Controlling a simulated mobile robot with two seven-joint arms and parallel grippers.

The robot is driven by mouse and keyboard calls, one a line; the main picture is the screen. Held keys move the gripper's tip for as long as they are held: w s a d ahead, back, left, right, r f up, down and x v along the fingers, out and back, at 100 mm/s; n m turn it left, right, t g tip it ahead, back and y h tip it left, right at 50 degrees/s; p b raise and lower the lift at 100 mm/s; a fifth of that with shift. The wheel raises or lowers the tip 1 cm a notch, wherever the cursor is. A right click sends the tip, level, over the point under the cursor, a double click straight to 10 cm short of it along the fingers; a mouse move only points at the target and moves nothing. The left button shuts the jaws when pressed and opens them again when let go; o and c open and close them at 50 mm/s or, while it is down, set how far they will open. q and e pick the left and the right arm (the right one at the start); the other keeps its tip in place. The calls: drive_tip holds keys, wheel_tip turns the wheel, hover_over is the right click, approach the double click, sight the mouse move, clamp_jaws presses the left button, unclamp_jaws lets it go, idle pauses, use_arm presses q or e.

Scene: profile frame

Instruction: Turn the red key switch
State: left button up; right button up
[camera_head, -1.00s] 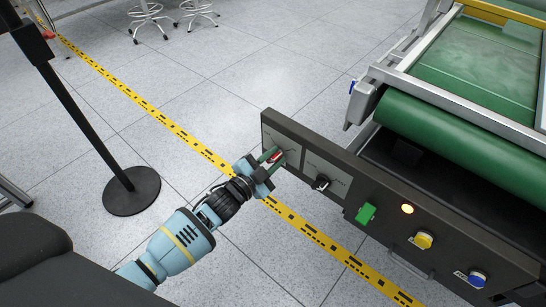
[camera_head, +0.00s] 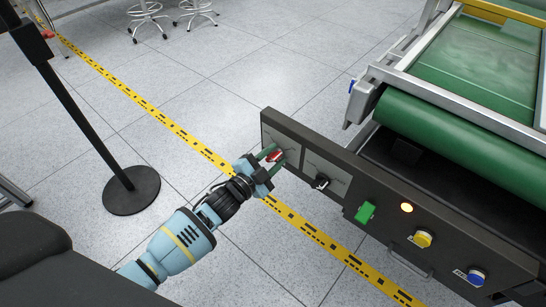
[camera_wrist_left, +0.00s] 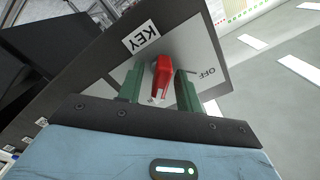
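The red key switch (camera_head: 276,155) is on a light plate at the left end of the dark control panel (camera_head: 345,172). In the left wrist view, the red key (camera_wrist_left: 162,76) sticks out toward me beside the printed words KEY and OFF. My left gripper (camera_head: 271,160) is at the panel with its two green fingers on either side of the key. In the left wrist view the gripper (camera_wrist_left: 159,88) is open, with a gap on the left of the key. The right finger is close to the key; I cannot tell if it touches. My right gripper is not in view.
A green conveyor (camera_head: 465,140) stands behind. A black post base (camera_head: 131,190) stands on the left.

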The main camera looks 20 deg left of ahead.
use_arm(q)
drive_tip(key=p+v, duration=0.1)
drive_tip(key=v, duration=0.6)
drive_tip(key=shift+s+a, duration=0.15)
drive_tip(key=shift+s, duration=0.2)
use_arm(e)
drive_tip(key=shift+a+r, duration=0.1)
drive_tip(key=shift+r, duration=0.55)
